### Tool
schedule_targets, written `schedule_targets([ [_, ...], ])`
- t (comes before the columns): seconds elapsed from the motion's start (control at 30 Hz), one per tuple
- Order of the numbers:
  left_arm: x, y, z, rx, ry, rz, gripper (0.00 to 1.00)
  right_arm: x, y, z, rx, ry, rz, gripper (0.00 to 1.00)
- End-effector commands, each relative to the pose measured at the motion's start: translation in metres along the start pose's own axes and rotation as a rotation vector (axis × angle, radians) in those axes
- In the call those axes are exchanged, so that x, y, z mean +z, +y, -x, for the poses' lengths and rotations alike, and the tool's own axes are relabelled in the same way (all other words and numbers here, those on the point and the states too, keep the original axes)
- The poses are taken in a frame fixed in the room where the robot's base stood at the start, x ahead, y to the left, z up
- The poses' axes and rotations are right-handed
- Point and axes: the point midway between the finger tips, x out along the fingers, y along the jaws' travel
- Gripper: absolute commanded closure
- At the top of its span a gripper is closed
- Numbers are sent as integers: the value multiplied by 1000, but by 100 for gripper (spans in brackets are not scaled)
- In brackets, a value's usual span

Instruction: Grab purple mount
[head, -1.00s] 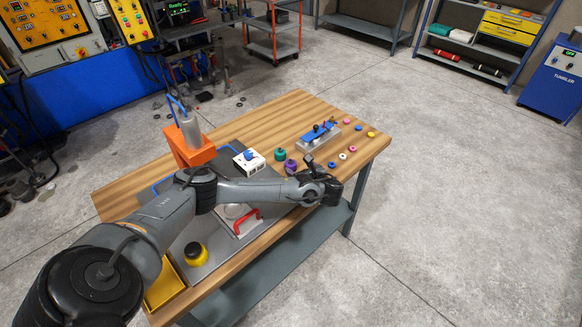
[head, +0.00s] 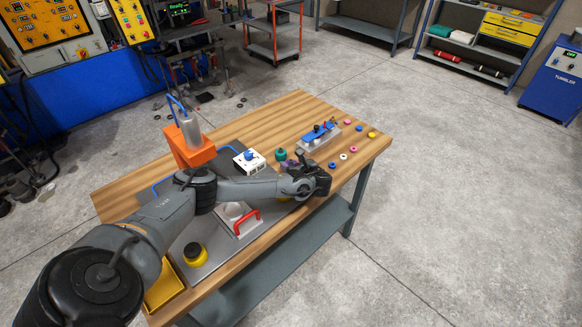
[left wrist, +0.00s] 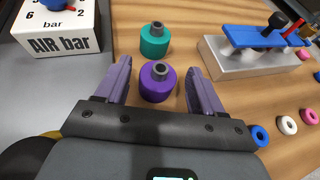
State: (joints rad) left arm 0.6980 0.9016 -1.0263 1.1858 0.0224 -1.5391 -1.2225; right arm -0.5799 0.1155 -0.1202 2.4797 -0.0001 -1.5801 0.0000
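The purple mount (left wrist: 157,82) is a short round piece with a grey top. In the left wrist view it stands on the wooden table between the two fingers of my left gripper (left wrist: 162,85). The fingers are open, with a gap on each side of the mount. In the head view my left gripper (head: 316,180) is low over the table's right part and mostly hides the purple mount. A teal mount (left wrist: 155,40) stands just beyond the purple one, also visible in the head view (head: 281,154). My right gripper is not in view.
A white air gauge box (left wrist: 58,27) stands to the left. A metal block with a blue bar (left wrist: 250,50) stands to the right. Small coloured rings (left wrist: 287,125) lie at the right. A press with an orange block (head: 190,147) stands on the table's left part.

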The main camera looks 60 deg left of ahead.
Motion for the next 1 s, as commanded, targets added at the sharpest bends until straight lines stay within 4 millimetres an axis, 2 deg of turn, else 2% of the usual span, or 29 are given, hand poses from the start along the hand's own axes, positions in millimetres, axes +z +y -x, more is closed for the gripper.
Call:
schedule_targets([
  [0.03,0,0,0,0,0,0,40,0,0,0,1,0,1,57],
  [0.33,0,0,0,0,0,0,86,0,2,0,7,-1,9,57],
  [0.77,7,0,2,0,0,1,87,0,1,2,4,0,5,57],
  [1.0,36,0,14,-1,0,4,87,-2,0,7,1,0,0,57],
])
